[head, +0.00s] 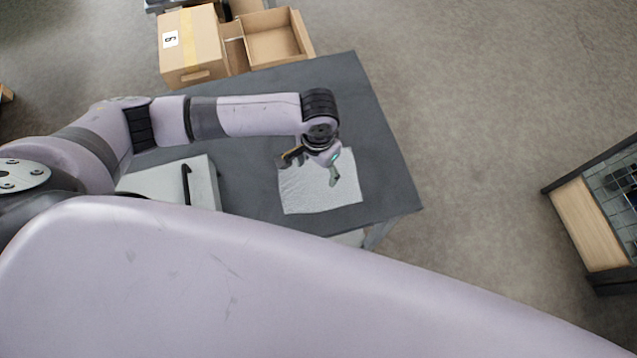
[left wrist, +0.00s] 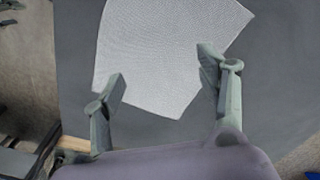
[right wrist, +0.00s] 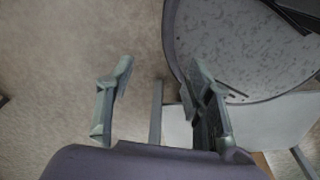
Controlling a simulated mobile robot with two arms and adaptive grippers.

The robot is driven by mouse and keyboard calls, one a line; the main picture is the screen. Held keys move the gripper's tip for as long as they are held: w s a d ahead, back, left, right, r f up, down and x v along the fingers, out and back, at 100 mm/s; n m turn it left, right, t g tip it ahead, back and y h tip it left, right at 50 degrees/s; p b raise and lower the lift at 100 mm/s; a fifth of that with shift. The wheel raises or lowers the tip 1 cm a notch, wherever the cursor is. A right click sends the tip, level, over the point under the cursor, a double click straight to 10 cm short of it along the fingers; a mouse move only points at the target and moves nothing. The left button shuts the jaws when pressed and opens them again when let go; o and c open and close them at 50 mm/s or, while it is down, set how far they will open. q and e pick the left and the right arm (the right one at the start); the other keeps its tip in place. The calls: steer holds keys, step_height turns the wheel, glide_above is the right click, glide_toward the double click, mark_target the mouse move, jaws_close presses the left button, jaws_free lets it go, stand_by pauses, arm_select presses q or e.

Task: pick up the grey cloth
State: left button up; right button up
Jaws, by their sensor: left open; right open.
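The grey cloth (head: 305,193) lies flat on the dark grey table in the head view, near the table's right end. It looks light grey with a fine weave, and it fills the upper middle of the left wrist view (left wrist: 170,45). My left gripper (head: 312,168) is over the cloth, with its fingers spread. In the left wrist view its open fingertips (left wrist: 160,65) overlap the cloth's lower part, with nothing held. Whether they touch the cloth I cannot tell. My right gripper (right wrist: 160,75) is open and empty in the right wrist view, away from the cloth.
The table (head: 385,165) is bare right of the cloth. A pale flat box or panel (head: 205,175) with a black hooked item (head: 187,184) lies left. Cardboard boxes (head: 190,50) stand beyond the table. A shelf unit (head: 590,225) stands at far right, with clear floor between.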

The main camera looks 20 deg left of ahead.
mark_target(318, 181)
arm_select(q)
step_height(318, 181, down, 3)
steer(key=shift+s+f+b, duration=0.1)
steer(key=shift+f+b, duration=0.1)
steer(key=shift+b, duration=0.8)
steer(key=shift+f, duration=0.75)
steer(key=shift+c, duration=0.7)
arm_select(e)
steer(key=f, duration=0.3)
steer(key=shift+w+a+f, duration=0.2)
steer(key=shift+a+f, duration=0.1)
